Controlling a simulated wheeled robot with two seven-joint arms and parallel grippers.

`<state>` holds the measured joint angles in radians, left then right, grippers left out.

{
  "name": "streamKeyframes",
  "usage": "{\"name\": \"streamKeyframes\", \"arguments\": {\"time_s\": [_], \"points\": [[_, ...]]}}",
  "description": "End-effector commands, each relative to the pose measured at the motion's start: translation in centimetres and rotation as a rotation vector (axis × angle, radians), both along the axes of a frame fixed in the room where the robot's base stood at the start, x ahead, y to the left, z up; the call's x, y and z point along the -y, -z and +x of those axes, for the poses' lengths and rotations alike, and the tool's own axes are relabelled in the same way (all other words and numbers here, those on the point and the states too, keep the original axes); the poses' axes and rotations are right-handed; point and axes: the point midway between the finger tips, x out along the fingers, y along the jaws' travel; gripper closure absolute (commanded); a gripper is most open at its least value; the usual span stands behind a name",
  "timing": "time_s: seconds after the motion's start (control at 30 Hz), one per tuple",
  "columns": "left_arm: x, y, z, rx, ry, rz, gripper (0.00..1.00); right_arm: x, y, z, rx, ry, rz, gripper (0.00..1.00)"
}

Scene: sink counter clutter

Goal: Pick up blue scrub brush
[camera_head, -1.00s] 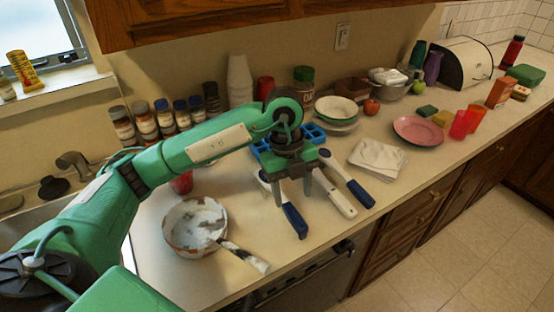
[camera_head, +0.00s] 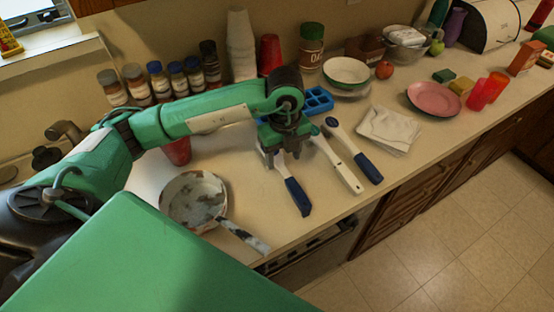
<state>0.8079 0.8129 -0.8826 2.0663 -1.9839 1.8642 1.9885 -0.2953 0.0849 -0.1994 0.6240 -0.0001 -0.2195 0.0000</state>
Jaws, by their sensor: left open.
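Three long-handled tools lie side by side on the counter. The left one (camera_head: 294,193) has a dark blue grip and a white neck, the middle one (camera_head: 349,175) has a white handle, and the right one (camera_head: 366,165) has a dark blue grip. I cannot tell for sure which is the blue scrub brush, as the heads are partly hidden or small. My left gripper (camera_head: 284,160) is open and empty, fingers pointing down over the upper part of the left tool, hiding its head. I cannot tell whether it touches. My right gripper is not in view.
A worn pan (camera_head: 193,200) sits left of the tools, its handle toward the counter's front edge. A blue tray (camera_head: 318,101) lies behind them, and folded cloths (camera_head: 388,128) lie to the right. A red cup (camera_head: 177,151) and several spice jars stand behind my arm.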

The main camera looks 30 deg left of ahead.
Motion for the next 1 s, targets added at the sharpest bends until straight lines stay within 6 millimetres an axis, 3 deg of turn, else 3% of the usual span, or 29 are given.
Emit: {"name": "streamKeyframes", "arguments": {"time_s": [0.4,0.67,0.9,1.0], "points": [[0.3,4.9,-0.5,-0.002,-0.001,0.000,0.46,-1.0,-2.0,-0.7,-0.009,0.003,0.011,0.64],[0.4,5.3,-0.5,0.000,0.001,-0.001,0.46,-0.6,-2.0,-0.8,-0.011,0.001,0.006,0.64],[0.4,5.3,-0.4,0.000,0.001,-0.001,0.91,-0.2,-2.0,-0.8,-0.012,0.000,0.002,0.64],[0.4,5.2,-0.4,0.000,0.001,-0.001,0.95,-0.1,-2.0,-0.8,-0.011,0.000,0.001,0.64]]}}
